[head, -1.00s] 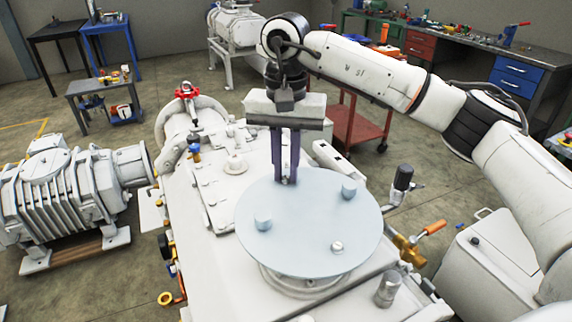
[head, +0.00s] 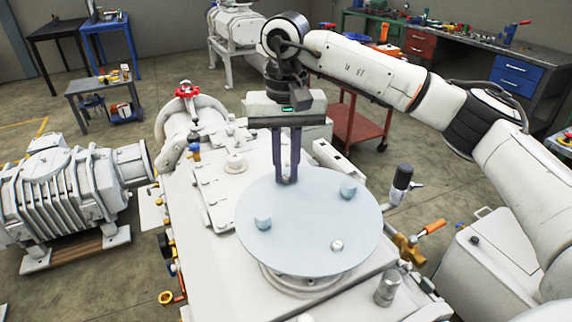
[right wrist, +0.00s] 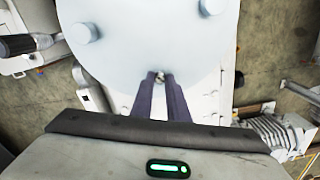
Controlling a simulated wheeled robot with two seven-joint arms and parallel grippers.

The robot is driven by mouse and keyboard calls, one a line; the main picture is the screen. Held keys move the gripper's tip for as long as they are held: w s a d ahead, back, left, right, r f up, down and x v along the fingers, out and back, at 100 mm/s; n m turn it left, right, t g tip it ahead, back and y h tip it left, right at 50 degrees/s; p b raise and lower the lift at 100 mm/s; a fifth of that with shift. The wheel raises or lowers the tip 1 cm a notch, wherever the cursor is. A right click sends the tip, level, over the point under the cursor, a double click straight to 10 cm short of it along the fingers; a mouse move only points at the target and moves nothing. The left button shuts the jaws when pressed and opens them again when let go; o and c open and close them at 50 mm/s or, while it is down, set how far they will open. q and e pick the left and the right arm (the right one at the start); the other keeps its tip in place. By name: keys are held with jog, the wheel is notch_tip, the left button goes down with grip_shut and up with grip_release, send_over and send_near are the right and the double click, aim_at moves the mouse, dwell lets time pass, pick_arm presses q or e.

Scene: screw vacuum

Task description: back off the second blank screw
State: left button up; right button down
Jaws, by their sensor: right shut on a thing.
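The blank is a round pale blue plate (head: 300,215) lying flat on top of the big white vacuum machine. A metallic screw (head: 337,246) stands at its near right part. Two pale blue round studs, one left (head: 263,222) and one right (head: 348,188), also stand on it. My right gripper (head: 287,181) points straight down at the plate's far edge, its dark fingers shut on a small metallic screw. The right wrist view shows this screw head (right wrist: 159,76) between the fingertips. The fingers hide most of it. My left gripper is not in view.
A dark-handled valve (head: 401,180) and an orange-handled brass valve (head: 418,240) stand right of the plate. A red-handled valve (head: 187,92) is at the far left of the machine. A red cart (head: 358,125) stands behind. The plate's middle is clear.

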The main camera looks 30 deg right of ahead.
aim_at(286, 177)
jog(key=c, duration=1.7)
grip_release()
jog(key=shift+f, duration=0.15)
notch_tip(286, 177, up, 10)
jog(key=shift+r, duration=0.2)
